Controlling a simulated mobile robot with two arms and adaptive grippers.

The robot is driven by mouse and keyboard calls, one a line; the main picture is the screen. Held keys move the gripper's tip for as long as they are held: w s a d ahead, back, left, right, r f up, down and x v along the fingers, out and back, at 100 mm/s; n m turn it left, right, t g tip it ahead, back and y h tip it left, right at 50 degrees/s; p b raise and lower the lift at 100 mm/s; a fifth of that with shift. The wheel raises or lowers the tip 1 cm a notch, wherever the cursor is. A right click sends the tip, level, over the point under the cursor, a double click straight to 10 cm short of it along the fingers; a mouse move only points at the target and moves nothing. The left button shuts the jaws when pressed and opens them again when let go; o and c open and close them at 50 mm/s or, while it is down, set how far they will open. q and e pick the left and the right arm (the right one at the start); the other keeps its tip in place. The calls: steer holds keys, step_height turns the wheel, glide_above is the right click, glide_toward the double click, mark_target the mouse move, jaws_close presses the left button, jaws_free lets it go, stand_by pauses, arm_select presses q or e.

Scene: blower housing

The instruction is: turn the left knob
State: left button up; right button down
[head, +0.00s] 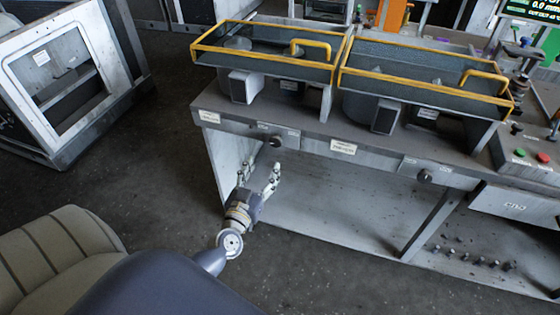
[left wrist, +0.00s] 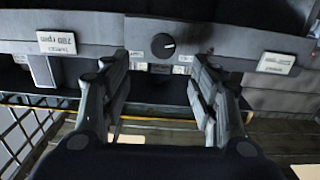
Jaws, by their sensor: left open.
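The left knob (head: 275,141) is a small dark round knob on the front edge of the grey bench. In the left wrist view the left knob (left wrist: 162,45) has a white pointer mark and sits between small labels. My left gripper (head: 262,169) is open and empty, below and in front of the knob, apart from it. In the left wrist view the fingers of my left gripper (left wrist: 160,65) stand wide on either side of the knob's line, short of it. A second knob (head: 425,176) is farther right on the bench front. My right gripper is not in view.
Two blower housings with yellow-rimmed guards (head: 265,68) (head: 430,95) stand on the bench (head: 310,130). A control box with red and green buttons (head: 530,155) is at the right. A grey metal frame (head: 70,70) stands at the left. The floor before the bench is clear.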

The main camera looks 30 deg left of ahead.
mark_target(275, 143)
arm_select(q)
steer(key=x, duration=1)
steer(key=shift+a+f, duration=0.1)
steer(key=shift+w+a, duration=0.15)
steer(key=shift+w, duration=0.4)
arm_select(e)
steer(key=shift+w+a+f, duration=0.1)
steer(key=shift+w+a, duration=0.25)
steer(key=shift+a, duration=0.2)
arm_select(q)
steer(key=shift+c, duration=0.5)
